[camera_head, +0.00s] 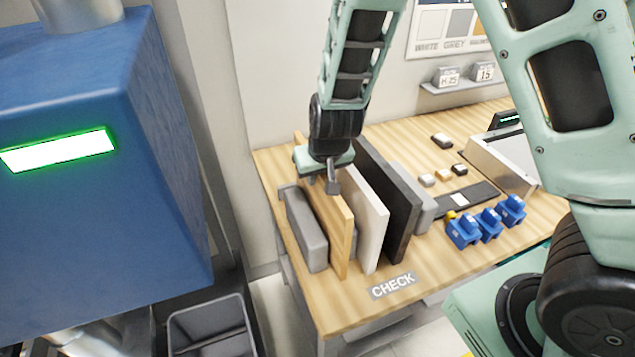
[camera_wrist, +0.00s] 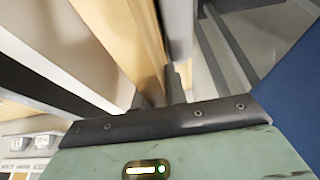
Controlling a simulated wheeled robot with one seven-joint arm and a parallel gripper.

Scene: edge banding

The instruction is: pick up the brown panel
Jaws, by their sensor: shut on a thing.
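The brown panel (camera_head: 335,235) is light wood-coloured and stands upright on edge in a rack on the wooden table, at the left of a row of panels. In the wrist view the brown panel (camera_wrist: 128,38) runs up from between the fingers. My gripper (camera_head: 324,186) points down over the panel's top edge and is shut on it. The fingers also show in the wrist view (camera_wrist: 175,85). A white panel (camera_head: 368,225) and a black panel (camera_head: 402,210) stand upright to its right.
Grey rack blocks (camera_head: 306,230) flank the panels. Blue clamps (camera_head: 487,225) and small blocks (camera_head: 443,175) lie to the right. A CHECK label (camera_head: 393,286) marks the front edge. A blue machine (camera_head: 90,170) stands left, with a grey bin (camera_head: 212,328) below.

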